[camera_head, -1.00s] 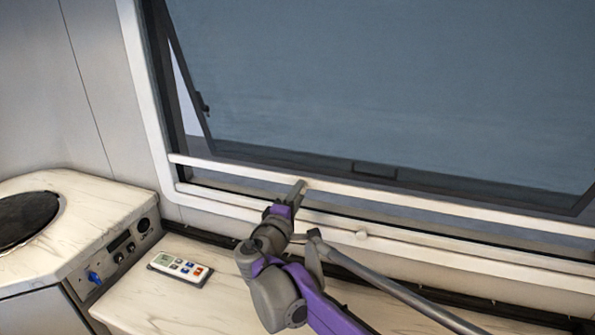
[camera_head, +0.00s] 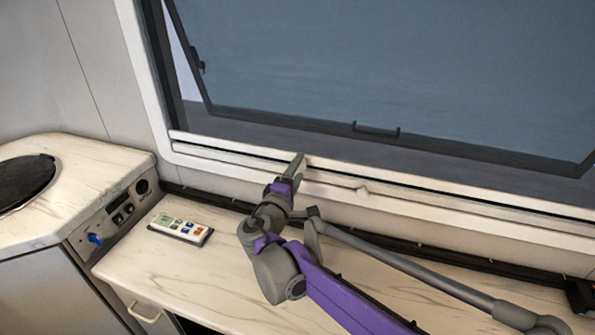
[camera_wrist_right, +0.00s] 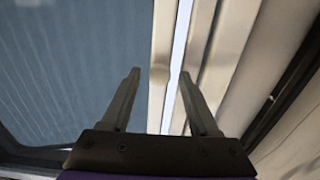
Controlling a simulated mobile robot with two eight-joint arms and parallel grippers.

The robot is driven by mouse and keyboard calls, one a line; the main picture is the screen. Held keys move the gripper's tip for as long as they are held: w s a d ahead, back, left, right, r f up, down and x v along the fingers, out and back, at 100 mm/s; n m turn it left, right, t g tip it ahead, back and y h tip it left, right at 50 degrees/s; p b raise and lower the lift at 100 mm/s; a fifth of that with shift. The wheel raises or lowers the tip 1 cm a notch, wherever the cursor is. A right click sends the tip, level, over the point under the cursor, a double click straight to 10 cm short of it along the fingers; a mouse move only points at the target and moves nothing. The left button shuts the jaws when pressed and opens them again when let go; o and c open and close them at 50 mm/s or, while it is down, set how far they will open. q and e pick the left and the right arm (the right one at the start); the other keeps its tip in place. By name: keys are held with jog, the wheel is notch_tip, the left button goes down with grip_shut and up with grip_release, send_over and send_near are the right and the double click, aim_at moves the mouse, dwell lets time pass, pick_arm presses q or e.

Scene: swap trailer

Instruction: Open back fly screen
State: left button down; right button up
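The back window fills the top of the head view. The fly screen's white horizontal bar (camera_head: 440,193) runs across its bottom, close above the white lower frame with only a thin dark gap visible. It also shows in the right wrist view (camera_wrist_right: 162,50). My right gripper (camera_head: 298,162) is at this bar, left of the middle of the window. In the right wrist view the gripper's fingers (camera_wrist_right: 158,75) are apart, one on each side of the white bar; I cannot tell whether they touch it. My left gripper is not in view.
A tilted dark-framed window pane (camera_head: 400,70) with a handle (camera_head: 376,130) is beyond the bar. Below is a marble-look counter (camera_head: 190,275) with a remote control (camera_head: 180,229). A unit with a dark round top (camera_head: 22,183) and knobs stands at left.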

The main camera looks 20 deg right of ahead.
jog(key=shift+s, duration=0.15)
jog(key=p+v, duration=0.1)
jog(key=v, duration=0.9)
jog(key=shift+s+a, duration=0.25)
